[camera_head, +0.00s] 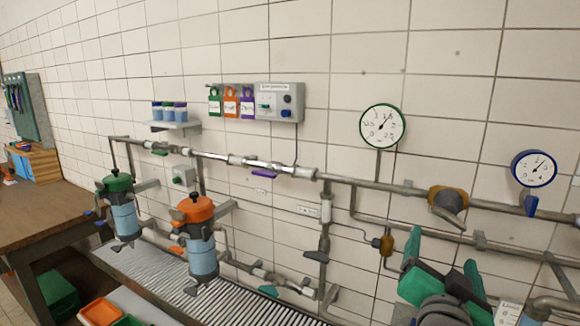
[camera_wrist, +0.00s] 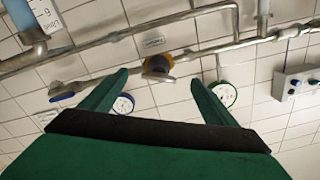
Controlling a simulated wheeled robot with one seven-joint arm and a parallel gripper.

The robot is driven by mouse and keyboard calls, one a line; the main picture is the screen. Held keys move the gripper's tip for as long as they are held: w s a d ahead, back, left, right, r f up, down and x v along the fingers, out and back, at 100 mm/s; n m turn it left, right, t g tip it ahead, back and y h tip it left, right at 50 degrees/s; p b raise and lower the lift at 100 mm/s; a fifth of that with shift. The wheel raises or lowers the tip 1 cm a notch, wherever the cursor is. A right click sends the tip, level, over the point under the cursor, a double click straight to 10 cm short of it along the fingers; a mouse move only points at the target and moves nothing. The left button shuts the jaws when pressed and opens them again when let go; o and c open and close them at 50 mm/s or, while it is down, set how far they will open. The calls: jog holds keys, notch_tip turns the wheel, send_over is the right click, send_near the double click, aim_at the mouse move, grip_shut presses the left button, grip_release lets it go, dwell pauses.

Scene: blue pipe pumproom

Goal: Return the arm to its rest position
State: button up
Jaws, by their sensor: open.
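My gripper (camera_head: 440,272) is at the lower right of the head view, in front of the tiled wall and below the pipes. Its green fingers are spread apart. In the wrist view my gripper (camera_wrist: 160,95) shows two green fingers well apart with nothing between them but the pipework behind. The brass valve with a dark handle (camera_wrist: 158,67) appears beyond the fingers and apart from them. It also shows in the head view (camera_head: 449,201), above my gripper.
A pipe run (camera_head: 340,180) crosses the wall, with a green-rimmed gauge (camera_head: 382,127) and a blue-rimmed gauge (camera_head: 534,169). Two filter housings, one orange-topped (camera_head: 197,225) and one green-topped (camera_head: 121,205), stand at left. A wooden workbench (camera_head: 40,215) is at far left. A control box (camera_head: 279,102) hangs mid-wall.

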jog(key=w+a+f+n+y, duration=0.15)
jog(key=a+f, duration=0.25)
jog(key=f, duration=0.5)
jog(key=a+f+n+y, duration=0.1)
jog(key=a+f+n, duration=0.15)
jog(key=f, duration=0.65)
jog(key=s+a+f+n+y, duration=0.1)
jog(key=s+a+f, duration=0.3)
jog(key=a+f, duration=0.3)
jog(key=s+a+f+n+y, duration=0.2)
jog(key=s+a+f, duration=0.15)
jog(key=f, duration=0.55)
jog(key=s+a+f+n+y, duration=0.2)
jog(key=s+a+f, duration=0.65)
jog(key=s, duration=0.35)
jog(key=s+a+n+y, duration=0.1)
jog(key=s+a, duration=0.2)
jog(key=s, duration=0.5)
jog(key=s+a+n+y, duration=0.1)
jog(key=s+a, duration=0.2)
jog(key=s, duration=0.5)
